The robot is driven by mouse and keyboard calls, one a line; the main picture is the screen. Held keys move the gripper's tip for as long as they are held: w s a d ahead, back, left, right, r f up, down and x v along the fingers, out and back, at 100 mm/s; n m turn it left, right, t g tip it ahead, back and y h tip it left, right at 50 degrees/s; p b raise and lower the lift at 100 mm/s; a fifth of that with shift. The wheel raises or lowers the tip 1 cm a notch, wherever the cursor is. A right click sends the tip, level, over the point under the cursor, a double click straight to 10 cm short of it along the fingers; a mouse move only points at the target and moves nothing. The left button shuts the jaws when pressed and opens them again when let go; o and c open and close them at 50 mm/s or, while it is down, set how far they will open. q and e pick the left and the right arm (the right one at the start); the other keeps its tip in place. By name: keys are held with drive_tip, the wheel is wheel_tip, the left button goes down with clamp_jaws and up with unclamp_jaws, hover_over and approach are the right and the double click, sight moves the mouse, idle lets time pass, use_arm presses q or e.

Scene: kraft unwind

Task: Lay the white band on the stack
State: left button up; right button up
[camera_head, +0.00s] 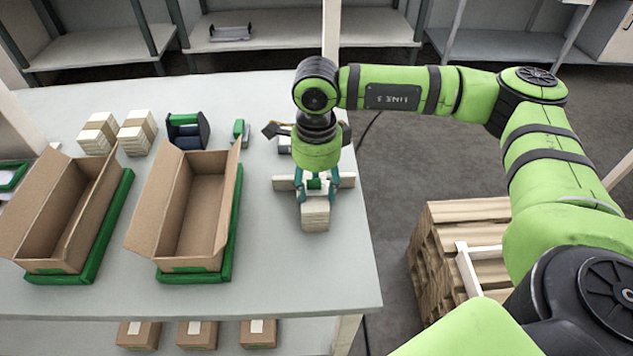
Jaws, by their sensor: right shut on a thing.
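The white band (346,180) is a pale strip running left to right below my right gripper (317,192). Its two ends stick out on either side of the fingers. My right gripper points down and is shut on the band. The stack (315,217) is a small pale pile on the table near its right edge, directly under and in front of the gripper. The gripper hides the stack's back part, and I cannot tell whether the band touches the stack's top. My left gripper is not in view.
Two open cardboard boxes (205,205) (62,215) stand in green trays on the table (290,285). A pallet load (440,250) stands right of the table.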

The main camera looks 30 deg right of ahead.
drive_tip(key=o, duration=0.8)
